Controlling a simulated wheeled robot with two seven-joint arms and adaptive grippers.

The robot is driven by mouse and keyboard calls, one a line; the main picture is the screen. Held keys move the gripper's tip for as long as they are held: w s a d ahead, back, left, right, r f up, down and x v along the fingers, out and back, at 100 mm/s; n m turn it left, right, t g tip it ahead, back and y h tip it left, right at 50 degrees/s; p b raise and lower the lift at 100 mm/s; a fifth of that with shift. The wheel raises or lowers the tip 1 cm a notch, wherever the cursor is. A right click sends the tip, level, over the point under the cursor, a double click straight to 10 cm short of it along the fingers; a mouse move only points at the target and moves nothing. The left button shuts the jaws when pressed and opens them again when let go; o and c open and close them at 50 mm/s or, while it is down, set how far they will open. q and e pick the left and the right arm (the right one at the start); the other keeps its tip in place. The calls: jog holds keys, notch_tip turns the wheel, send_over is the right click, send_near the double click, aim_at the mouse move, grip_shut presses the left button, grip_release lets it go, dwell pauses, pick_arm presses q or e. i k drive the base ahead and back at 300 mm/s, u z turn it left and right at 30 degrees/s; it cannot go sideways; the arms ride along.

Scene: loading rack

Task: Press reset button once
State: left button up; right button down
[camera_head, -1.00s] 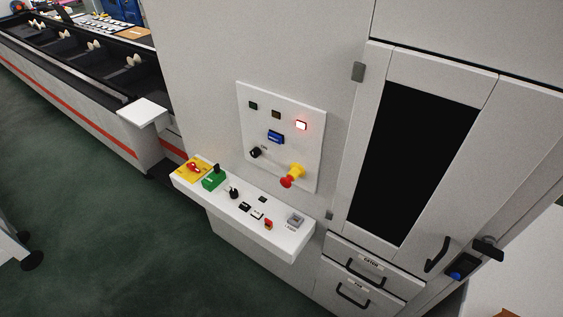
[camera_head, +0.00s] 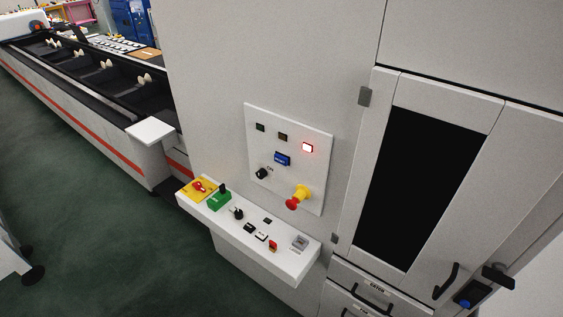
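A white control panel (camera_head: 315,185) is fixed to the grey machine wall in the middle of the head view. Neither gripper shows.
A cabinet door with a dark window (camera_head: 425,180) and a black handle (camera_head: 447,281) stands at the right, with drawers below. A long conveyor (camera_head: 90,115) with a white end plate (camera_head: 149,131) runs at the left. Green floor (camera_head: 100,225) is open at the lower left.

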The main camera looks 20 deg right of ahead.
aim_at(279, 158)
jog(key=u, duration=1.6)
jog(key=i, duration=1.5)
jog(key=z, duration=2.8)
